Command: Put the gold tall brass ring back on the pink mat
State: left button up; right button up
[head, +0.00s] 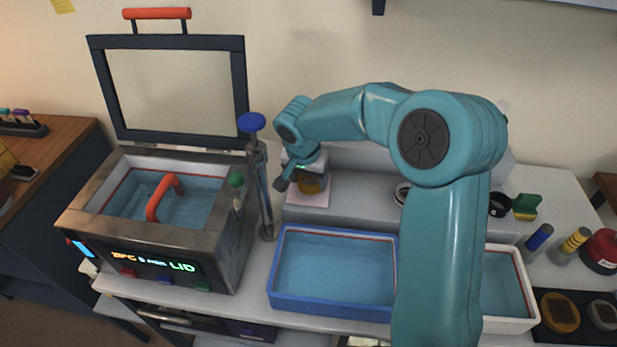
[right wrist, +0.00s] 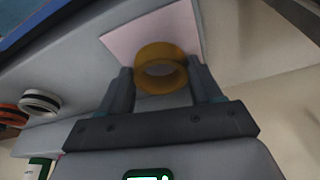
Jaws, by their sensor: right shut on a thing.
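The gold tall brass ring (right wrist: 160,68) is between the two fingers of my right gripper (right wrist: 160,85) in the right wrist view, and the gripper is shut on it. The pink mat (right wrist: 120,38) lies just behind and under the ring in that view; I cannot tell whether the ring touches it. The gripper partly hides the ring and mat there. My left gripper is not in view.
An open-lidded bath (head: 80,212) with an orange handle stands at left, with a blue-topped post (head: 252,122) beside it. A blue tray (head: 280,290) of liquid sits in front of the shelf, and a white tray (head: 520,270) at right. Black and white rings (right wrist: 40,102) lie along the shelf.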

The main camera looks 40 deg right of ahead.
jog(key=shift+w+f, duration=0.2)
jog(key=shift+f, duration=0.1)
jog(key=shift+s, duration=0.25)
jog(key=shift+f, duration=0.1)
jog(key=o, duration=1.1)
jog(key=shift+w, duration=0.2)
jog(key=shift+s, duration=0.15)
